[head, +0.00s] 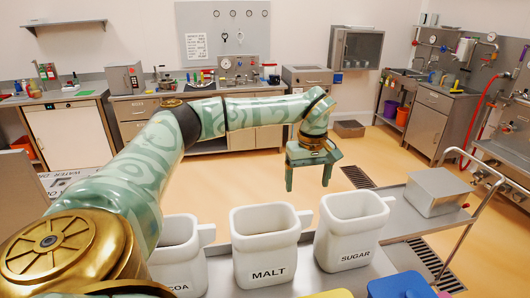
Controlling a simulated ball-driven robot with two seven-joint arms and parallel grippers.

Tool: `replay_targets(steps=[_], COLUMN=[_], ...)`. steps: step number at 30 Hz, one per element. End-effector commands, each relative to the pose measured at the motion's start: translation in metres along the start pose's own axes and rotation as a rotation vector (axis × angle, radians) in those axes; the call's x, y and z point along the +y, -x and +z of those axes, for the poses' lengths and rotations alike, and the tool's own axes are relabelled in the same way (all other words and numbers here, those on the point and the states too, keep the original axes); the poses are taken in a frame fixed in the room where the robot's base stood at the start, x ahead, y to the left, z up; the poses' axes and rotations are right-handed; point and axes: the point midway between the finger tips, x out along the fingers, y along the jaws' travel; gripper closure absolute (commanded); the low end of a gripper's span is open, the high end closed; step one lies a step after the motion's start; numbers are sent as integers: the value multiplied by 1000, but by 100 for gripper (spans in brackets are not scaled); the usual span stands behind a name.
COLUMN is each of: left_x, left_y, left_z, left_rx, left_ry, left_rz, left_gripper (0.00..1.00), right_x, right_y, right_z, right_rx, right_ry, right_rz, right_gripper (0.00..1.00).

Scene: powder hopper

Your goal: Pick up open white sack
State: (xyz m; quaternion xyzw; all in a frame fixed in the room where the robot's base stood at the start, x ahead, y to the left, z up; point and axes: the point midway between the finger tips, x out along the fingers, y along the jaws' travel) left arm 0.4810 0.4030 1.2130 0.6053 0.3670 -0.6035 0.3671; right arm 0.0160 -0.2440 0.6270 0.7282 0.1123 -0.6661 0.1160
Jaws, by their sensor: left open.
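I see no thing that is clearly an open white sack in the head view. Three open-topped white containers stand in a row at the front: one with a partly hidden label ending in "OA" (185,266), one marked MALT (266,252) and one marked SUGAR (348,236). My left gripper (309,184) is open and empty and points down. In the picture it is above the gap between the MALT and SUGAR containers, with nothing between its fingers. My left arm covers part of the leftmost container. My right gripper is not in view.
A grey metal box (437,192) sits on the cart (400,224) at right, which has a raised push rail. A blue thing (400,285) and a yellow thing (330,294) are cut off at the bottom edge. Open floor (230,185) lies beyond, with counters along the walls.

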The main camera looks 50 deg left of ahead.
Motion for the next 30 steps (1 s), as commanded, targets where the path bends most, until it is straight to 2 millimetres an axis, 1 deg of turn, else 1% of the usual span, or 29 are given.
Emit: replay_targets(steps=[1, 3, 5, 7, 9, 12, 14, 15, 17, 21, 24, 30], left_x=[0, 0, 0, 0, 0, 0, -1, -2, -4, -4, -4, -4], left_y=[-17, -33, -45, -56, -62, -68, -75, -82, -92, -113, -118, -118], left_z=[1, 1, 1, 0, 0, 0, 0, 0, 0, 0, -1, -1], left_rx=[-3, -3, -3, -2, -1, -2, -2, -2, -2, -3, -1, -1], left_ry=[0, -1, 1, 1, 1, 1, 1, 2, 2, 0, 1, 1], left_rz=[-4, -3, -2, -2, 0, 0, 0, -1, -1, 0, 2, 2], left_gripper=[21, 21, 21, 21, 21, 21, 21, 21, 21, 21, 21, 21], right_x=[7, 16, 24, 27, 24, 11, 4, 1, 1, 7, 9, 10], right_y=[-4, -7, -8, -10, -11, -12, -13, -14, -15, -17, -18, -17], right_z=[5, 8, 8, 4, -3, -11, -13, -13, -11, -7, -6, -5], right_rx=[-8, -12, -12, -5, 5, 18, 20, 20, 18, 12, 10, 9], right_ry=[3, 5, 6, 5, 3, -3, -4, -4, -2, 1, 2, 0], right_rz=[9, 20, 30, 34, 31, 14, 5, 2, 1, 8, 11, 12], right_gripper=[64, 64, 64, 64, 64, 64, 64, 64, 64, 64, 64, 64])
